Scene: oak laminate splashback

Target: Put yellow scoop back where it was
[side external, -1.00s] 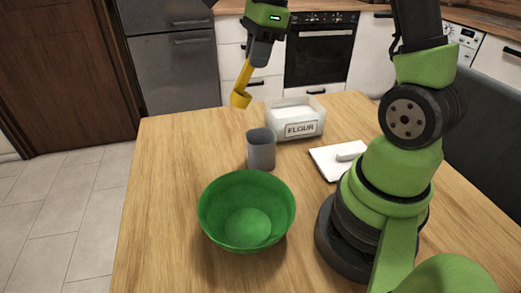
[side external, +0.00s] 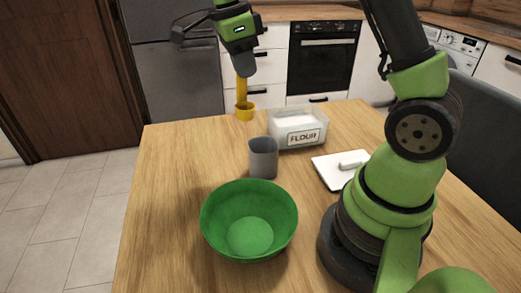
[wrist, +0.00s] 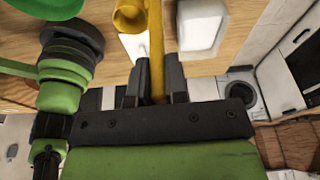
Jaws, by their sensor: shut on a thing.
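The yellow scoop (side external: 244,112) hangs nearly upright with its cup end down. It is in the air near the table's far edge, left of the flour box. My gripper (side external: 240,70) is shut on the scoop's handle. In the wrist view the fingers (wrist: 155,75) close on the yellow handle, and the scoop's cup (wrist: 130,15) is at the top edge. The grey cup (side external: 263,160) stands upright on the table, nearer the camera than the scoop, and looks empty. The white flour box (side external: 298,130) is open and holds white flour.
A green bowl (side external: 250,195) stands at the front of the wooden table (side external: 165,200). A white lid with a handle (side external: 335,178) lies right of the grey cup, near my base. The table's left side is clear.

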